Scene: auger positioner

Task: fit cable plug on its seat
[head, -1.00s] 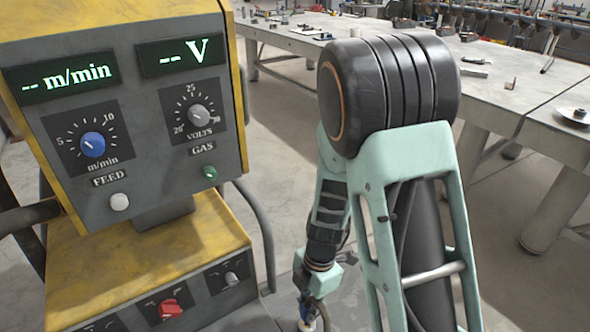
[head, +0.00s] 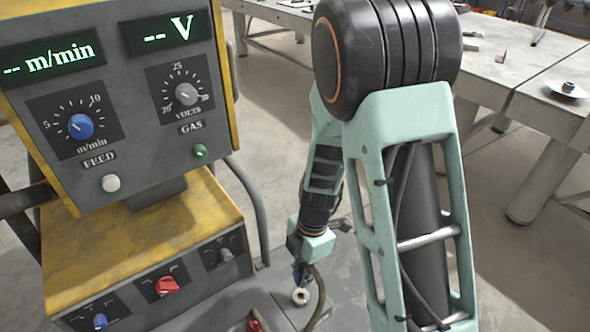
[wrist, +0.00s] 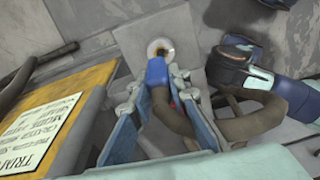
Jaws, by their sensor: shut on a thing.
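The cable plug (wrist: 157,72) is blue, with a thick brown cable bending away from its back. My gripper (wrist: 157,92) is shut on it, with a blue finger on either side. A round white ring with a brassy centre (wrist: 160,50), which looks like the seat, is right by the plug's front end. The plug overlaps the ring's near edge in the wrist view; I cannot tell whether they touch. In the head view my gripper (head: 301,272) is low in the middle, just above the white ring (head: 300,297). The plug's tip is partly hidden there.
A yellow and grey machine (head: 150,225) with dials and knobs stands close at the left. A black and blue fitting with a thick cable (wrist: 240,62) is close on the right in the wrist view. A red-ended item (head: 256,320) lies low in the head view. Worktables (head: 500,75) stand behind.

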